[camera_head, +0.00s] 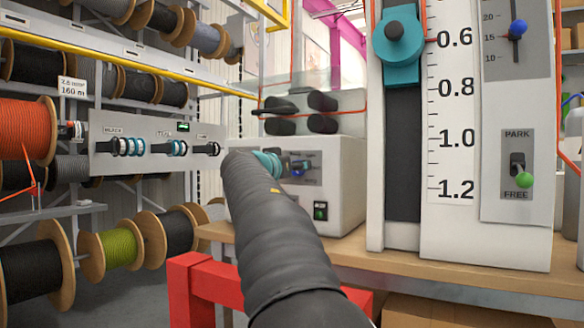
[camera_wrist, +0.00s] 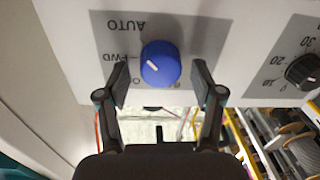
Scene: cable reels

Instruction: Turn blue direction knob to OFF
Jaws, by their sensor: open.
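The blue knob (camera_wrist: 160,63) sits on a grey panel (camera_wrist: 205,30) on a white face in the wrist view. The panel's print is upside down, with AUTO and FWD readable and other letters partly hidden. My gripper (camera_wrist: 160,84) is open, with one finger on each side of the knob and a visible gap at both.
A black knob (camera_wrist: 303,72) with a number scale is at the right in the wrist view. The white machine (camera_head: 340,185) stands on a wooden bench (camera_head: 460,275). A tall scale column (camera_head: 455,150) is at its right, and cable reels (camera_head: 110,250) fill the left.

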